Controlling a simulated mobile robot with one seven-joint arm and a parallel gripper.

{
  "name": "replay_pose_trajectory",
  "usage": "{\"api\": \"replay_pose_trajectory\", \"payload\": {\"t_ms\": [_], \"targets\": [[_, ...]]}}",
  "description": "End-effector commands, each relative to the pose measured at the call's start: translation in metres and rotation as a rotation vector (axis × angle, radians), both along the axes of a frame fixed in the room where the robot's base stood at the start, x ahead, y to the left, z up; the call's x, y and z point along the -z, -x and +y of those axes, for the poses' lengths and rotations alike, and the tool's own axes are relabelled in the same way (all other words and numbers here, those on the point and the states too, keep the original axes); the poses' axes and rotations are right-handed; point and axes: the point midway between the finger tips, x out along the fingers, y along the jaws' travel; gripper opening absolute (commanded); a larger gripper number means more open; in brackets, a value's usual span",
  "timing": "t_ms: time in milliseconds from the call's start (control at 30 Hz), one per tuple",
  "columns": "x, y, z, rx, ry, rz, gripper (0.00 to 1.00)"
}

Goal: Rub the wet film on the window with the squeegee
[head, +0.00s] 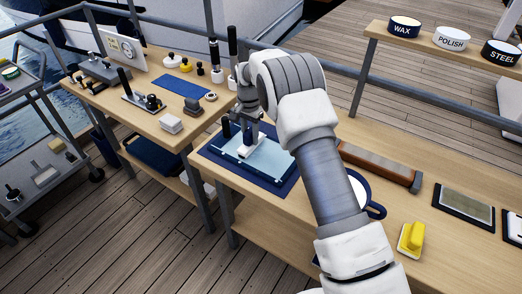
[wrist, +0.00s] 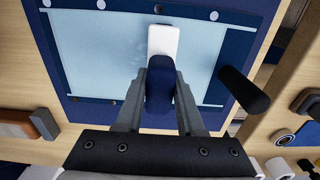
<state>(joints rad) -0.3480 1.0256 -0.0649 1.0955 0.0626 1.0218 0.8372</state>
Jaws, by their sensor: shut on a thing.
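The window (head: 272,160) is a pale blue pane on a dark blue mat (head: 215,158) on the bench. It fills much of the wrist view (wrist: 100,55), with small round fixings along its edge. My gripper (head: 246,128) is shut on the handle, one finger on each side. The white head lies over the pane; I cannot tell whether it touches.
A dark upright cylinder (wrist: 243,90) stands close to the right of the gripper in the wrist view. A brown block with grey ends (head: 380,165), a yellow-handled tool (head: 411,238) and a grey plate (head: 466,204) lie along the bench. A second bench with several tools (head: 135,75) stands to the left.

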Motion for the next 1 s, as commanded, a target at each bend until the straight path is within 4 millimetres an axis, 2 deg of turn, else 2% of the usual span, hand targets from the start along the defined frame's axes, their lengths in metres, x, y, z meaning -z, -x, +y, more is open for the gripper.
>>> {"api": "replay_pose_trajectory", "payload": {"t_ms": [533,800,1000], "targets": [[0.0,0.001,-0.002,0.001,0.0,-0.001,0.0],[0.0,0.018,-0.029,0.002,0.0,0.0,0.0],[-0.001,0.022,-0.035,0.001,0.0,-0.001,0.0]]}}
